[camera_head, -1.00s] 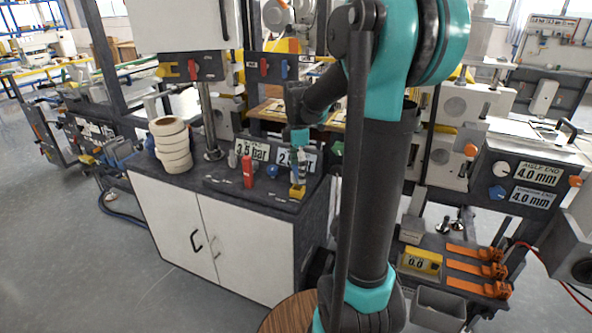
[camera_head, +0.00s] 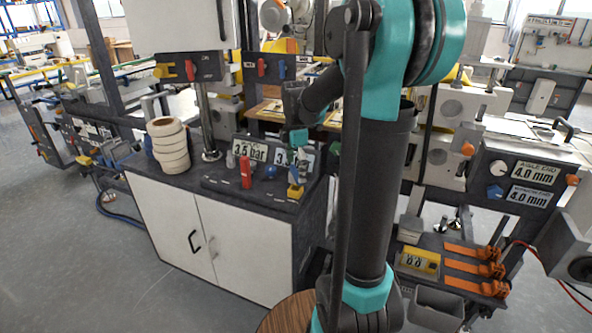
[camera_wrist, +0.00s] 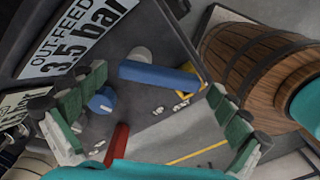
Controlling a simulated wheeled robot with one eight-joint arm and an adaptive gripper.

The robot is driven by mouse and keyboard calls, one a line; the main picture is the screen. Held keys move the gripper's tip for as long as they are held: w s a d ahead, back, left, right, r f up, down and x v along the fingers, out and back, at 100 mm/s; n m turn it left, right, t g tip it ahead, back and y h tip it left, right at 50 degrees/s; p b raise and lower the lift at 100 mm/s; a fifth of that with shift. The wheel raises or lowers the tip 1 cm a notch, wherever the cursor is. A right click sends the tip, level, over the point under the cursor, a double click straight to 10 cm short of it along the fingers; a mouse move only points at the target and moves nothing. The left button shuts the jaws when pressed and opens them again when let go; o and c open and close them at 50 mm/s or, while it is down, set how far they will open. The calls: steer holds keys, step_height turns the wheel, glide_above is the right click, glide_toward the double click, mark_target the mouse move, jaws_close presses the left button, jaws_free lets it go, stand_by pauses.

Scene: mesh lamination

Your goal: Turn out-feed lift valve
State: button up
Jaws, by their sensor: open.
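In the wrist view a blue bar-shaped handle (camera_wrist: 158,76) lies beside the "OUT-FEED 3.5 bar" sign (camera_wrist: 75,38); I take it for the out-feed lift valve. My gripper (camera_wrist: 157,86) is open, its green-padded fingers spread on either side of the handle, with no clear contact. A yellow-edged piece (camera_wrist: 187,97) shows by the handle's right end. In the head view my gripper (camera_head: 297,167) points down over the right part of the cabinet top, above a yellow block (camera_head: 295,191). It hides most of the blue handle there.
A red handle (camera_head: 246,172) and a blue knob (camera_head: 271,171) stand left of my gripper on the cabinet top (camera_head: 215,190). A stack of white rolls (camera_head: 169,145) stands further left. Pressure signs (camera_head: 250,151) rise behind. A wooden barrel (camera_wrist: 255,65) shows in the wrist view.

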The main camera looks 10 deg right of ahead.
mark_target(296, 171)
step_height(296, 171, up, 12)
stand_by(0.6)
steer(key=s+f+m+t, duration=0.4)
steer(key=s+f+m, duration=1.5)
steer(key=f, duration=0.4)
steer(key=shift+s+d, duration=0.4)
stand_by(1.3)
